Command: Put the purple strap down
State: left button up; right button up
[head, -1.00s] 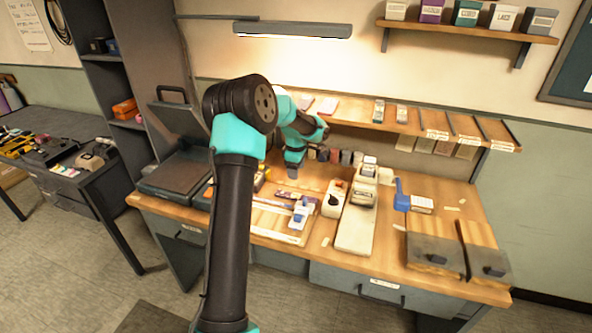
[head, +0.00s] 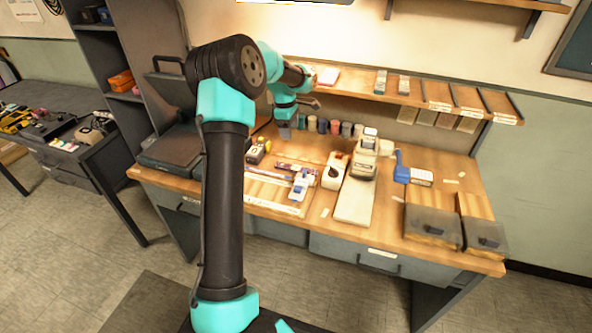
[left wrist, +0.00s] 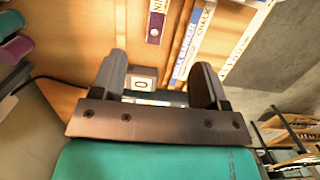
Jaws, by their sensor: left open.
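The purple strap (left wrist: 155,22) lies on the wooden surface in the left wrist view, with a white lettered end and a small round stud; its upper end is cut off by the frame. In the head view a thin dark purple strip (head: 284,166) on the desk, near the back of the wooden board, appears to be the same strap. My left gripper (head: 284,136) points down over the desk behind it. In the left wrist view its two fingers (left wrist: 158,82) are apart, with the strap beyond the tips, not between them. My right gripper is not in view.
A dark object with a white "0" label (left wrist: 142,78) shows between and beyond the fingers. A yellow-and-black item (head: 258,150) stands left of my gripper. Small coloured pots (head: 334,127) line the desk's back. A white device (head: 333,172) stands right of the board (head: 262,206).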

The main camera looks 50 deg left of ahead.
pick_arm(q)
send_over(296, 168)
jog(key=a, duration=0.1)
jog(key=f, duration=1.2)
jog(key=shift+s, duration=0.2)
jog(key=shift+w+d+f, duration=0.15)
jog(key=shift+f, duration=1.15)
jog(key=shift+w+d+f, duration=0.1)
jog(key=shift+d+f, duration=0.05)
jog(key=shift+f, duration=1.1)
jog(key=c, duration=1.1)
notch_tip(296, 168, up, 10)
